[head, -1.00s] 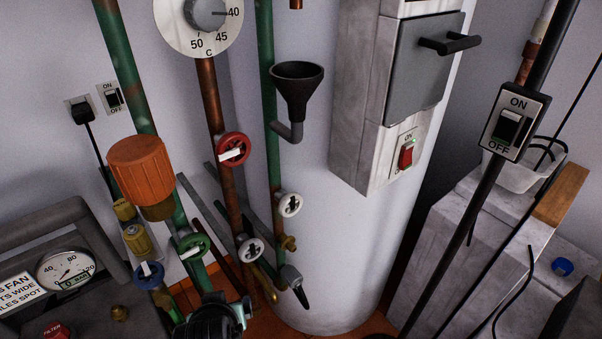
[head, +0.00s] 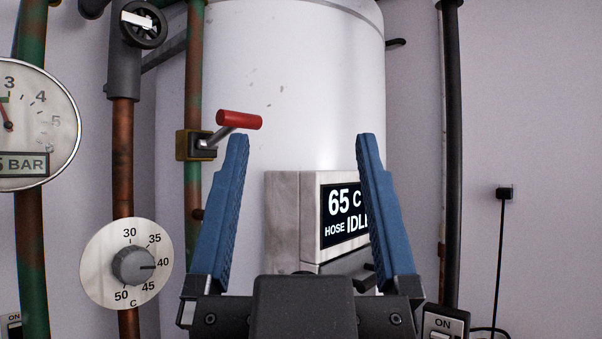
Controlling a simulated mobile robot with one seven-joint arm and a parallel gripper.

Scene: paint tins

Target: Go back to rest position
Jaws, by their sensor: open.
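A grey box with a display (head: 285,218) reading 65 C and HOSE IDLE is on the tank's front. The right finger covers part of the display, and the gripper body hides the box's lower part.
A red-handled lever valve (head: 240,119) on a green pipe is left of the left finger. A temperature dial (head: 126,264) and a pressure gauge (head: 35,125) are farther left. A black pipe (head: 453,150) runs up on the right.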

